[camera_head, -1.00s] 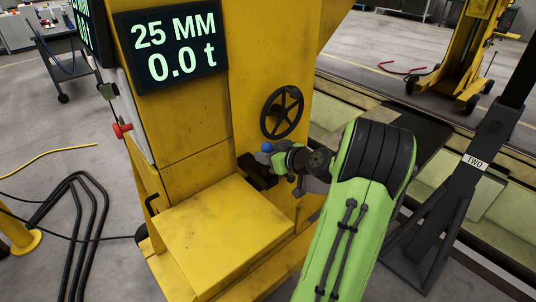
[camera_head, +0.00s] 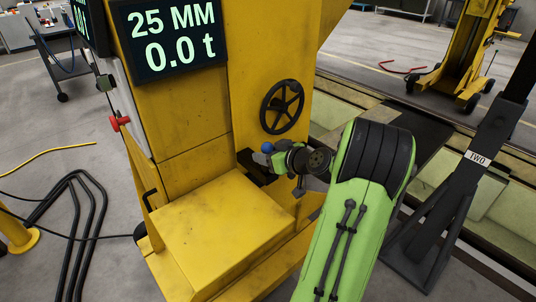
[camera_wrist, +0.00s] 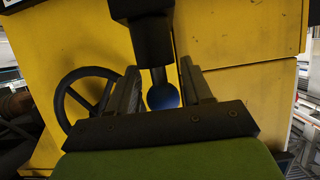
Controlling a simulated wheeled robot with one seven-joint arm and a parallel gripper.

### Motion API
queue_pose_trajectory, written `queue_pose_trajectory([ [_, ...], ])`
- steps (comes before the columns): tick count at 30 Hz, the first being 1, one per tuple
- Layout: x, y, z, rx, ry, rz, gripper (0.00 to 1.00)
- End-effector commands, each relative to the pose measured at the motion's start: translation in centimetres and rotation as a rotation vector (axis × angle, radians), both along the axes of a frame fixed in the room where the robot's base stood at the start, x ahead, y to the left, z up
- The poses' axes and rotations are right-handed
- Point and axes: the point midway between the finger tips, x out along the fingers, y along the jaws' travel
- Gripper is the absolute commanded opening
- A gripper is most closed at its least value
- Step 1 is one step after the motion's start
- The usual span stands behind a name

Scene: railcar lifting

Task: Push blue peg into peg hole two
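The blue peg shows as a blue ball end (camera_head: 267,147) beside a black bracket (camera_head: 254,170) on the yellow lifting column (camera_head: 180,110). In the wrist view the blue ball (camera_wrist: 163,97) sits on a dark rod below a black block (camera_wrist: 142,38). My gripper (camera_wrist: 162,80) is open, with one finger on each side of the ball and rod. A gap shows on the left of the ball; the right finger is very close to it, and I cannot tell if it touches. In the head view my wrist partly hides the fingers. No peg hole can be made out.
A black handwheel (camera_head: 283,107) is close above my wrist. A yellow box-like base (camera_head: 220,235) lies below. A dark stand labelled TWO (camera_head: 478,158) is at the right. The column's display (camera_head: 171,37) reads 25 MM and 0.0 t. Black cables (camera_head: 82,225) lie on the left floor.

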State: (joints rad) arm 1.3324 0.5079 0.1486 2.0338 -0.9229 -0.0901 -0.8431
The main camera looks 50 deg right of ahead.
Motion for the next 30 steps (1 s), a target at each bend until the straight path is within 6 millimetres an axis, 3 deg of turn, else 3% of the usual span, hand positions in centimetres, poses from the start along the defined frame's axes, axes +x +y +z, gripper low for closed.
queue_pose_trajectory([
  [3,0.0,0.0,0.0,0.0,0.0,0.0,0.67],
  [11,-0.1,0.0,0.1,0.001,0.001,0.0,0.67],
  [14,-1.1,0.0,0.5,-0.001,0.001,-0.003,0.67],
  [24,-9.5,0.8,4.2,-0.001,0.001,-0.008,0.67],
  [30,-13.4,1.2,5.8,-0.001,0.0,-0.004,0.67],
])
